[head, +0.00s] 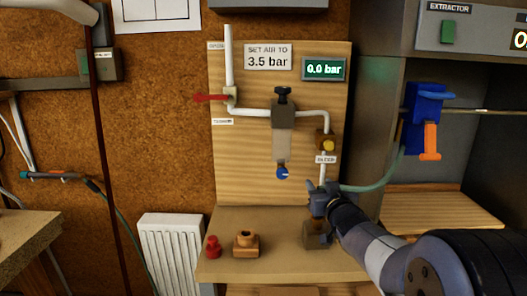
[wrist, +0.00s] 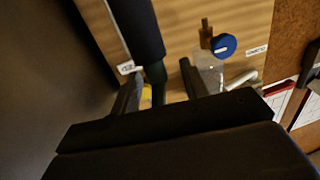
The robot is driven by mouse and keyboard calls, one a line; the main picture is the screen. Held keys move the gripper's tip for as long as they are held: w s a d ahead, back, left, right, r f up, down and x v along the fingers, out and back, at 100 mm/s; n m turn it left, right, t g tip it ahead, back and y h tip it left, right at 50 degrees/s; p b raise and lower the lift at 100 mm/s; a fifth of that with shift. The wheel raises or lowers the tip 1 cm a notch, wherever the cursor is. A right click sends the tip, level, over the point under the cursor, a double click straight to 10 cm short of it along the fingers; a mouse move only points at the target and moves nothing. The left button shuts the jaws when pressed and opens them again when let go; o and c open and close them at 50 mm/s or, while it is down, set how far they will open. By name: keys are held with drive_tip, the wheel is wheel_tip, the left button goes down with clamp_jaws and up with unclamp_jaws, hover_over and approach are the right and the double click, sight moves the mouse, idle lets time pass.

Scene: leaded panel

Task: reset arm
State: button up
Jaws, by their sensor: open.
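My gripper (head: 322,196) is at the lower end of the white pipe on the wooden air panel (head: 240,165), above the bench. In the wrist view my gripper (wrist: 158,82) has its two dark fingers apart, with a dark green hose end (wrist: 155,75) showing between them. I cannot tell whether the fingers touch the hose. The green hose (head: 375,186) runs from near my gripper up to the right. My arm reaches in from the lower right.
The panel carries a red-handled valve (head: 212,98), a regulator with a black knob (head: 283,93), a blue knob (head: 282,173) and a display (head: 324,69) reading 0.0 bar. A red part (head: 212,247) and an orange-brown block (head: 246,243) stand on the bench (head: 275,222). A blue-and-orange tool (head: 429,120) hangs right.

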drive_tip(key=shift+f, duration=0.15)
drive_tip(key=shift+f+b, duration=0.2)
drive_tip(key=shift+b, duration=0.1)
drive_tip(key=shift+s+f, duration=0.1)
drive_tip(key=shift+s, duration=0.15)
drive_tip(key=s+d, duration=0.2)
drive_tip(key=s, duration=0.9)
drive_tip(key=w, duration=0.3)
drive_tip(key=w+a, duration=0.1)
drive_tip(key=w, duration=0.3)
drive_tip(key=w+a, duration=0.1)
drive_tip(key=w, duration=0.3)
drive_tip(key=r+p, duration=0.2)
drive_tip(key=r, duration=0.1)
drive_tip(key=r+p, duration=0.6)
drive_tip(key=shift+w+r, duration=0.25)
drive_tip(key=shift+r, duration=0.05)
